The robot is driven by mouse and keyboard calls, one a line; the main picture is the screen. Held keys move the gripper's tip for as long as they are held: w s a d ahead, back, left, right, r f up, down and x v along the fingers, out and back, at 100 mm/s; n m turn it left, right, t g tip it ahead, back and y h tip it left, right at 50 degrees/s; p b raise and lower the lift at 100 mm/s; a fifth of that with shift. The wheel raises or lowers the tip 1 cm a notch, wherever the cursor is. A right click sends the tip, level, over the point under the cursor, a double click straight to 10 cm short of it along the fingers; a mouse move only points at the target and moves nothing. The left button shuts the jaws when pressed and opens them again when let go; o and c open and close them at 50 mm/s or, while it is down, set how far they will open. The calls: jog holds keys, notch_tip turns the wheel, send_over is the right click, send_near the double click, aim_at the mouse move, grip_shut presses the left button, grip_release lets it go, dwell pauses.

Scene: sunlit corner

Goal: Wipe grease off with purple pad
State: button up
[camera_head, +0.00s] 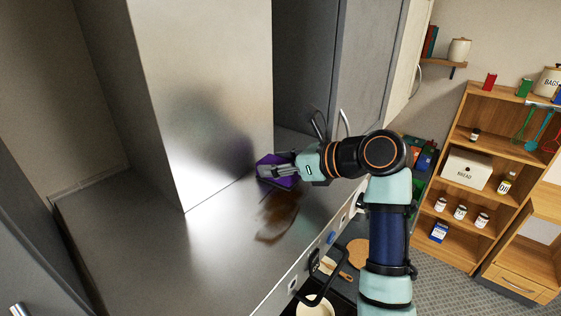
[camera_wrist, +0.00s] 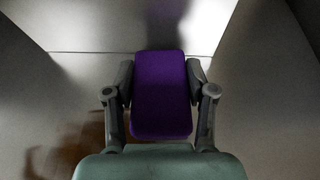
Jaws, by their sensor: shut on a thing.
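My gripper (camera_head: 273,171) is shut on the purple pad (camera_head: 284,182), above or on the grey metal counter (camera_head: 165,262). In the wrist view the pad (camera_wrist: 161,95) sits between the two fingers, with its broad face toward the camera. I cannot tell whether its underside touches the counter. A brown grease stain (camera_head: 277,216) lies on the counter just below the pad in the head view. Part of the brown stain also shows at the lower left of the wrist view (camera_wrist: 82,148), partly hidden by my gripper.
A tall metal block (camera_head: 205,90) rises from the counter just behind the pad. Pans and a wooden board (camera_head: 358,250) lie below the counter's front edge. A wooden shelf (camera_head: 478,205) with jars stands at the right. The counter's left part is clear.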

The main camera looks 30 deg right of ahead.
jog(key=shift+s+d+f, duration=0.1)
jog(key=shift+s+d, duration=0.2)
jog(key=shift+s, duration=0.55)
jog(key=shift+s+d, duration=0.3)
jog(key=shift+s, duration=0.55)
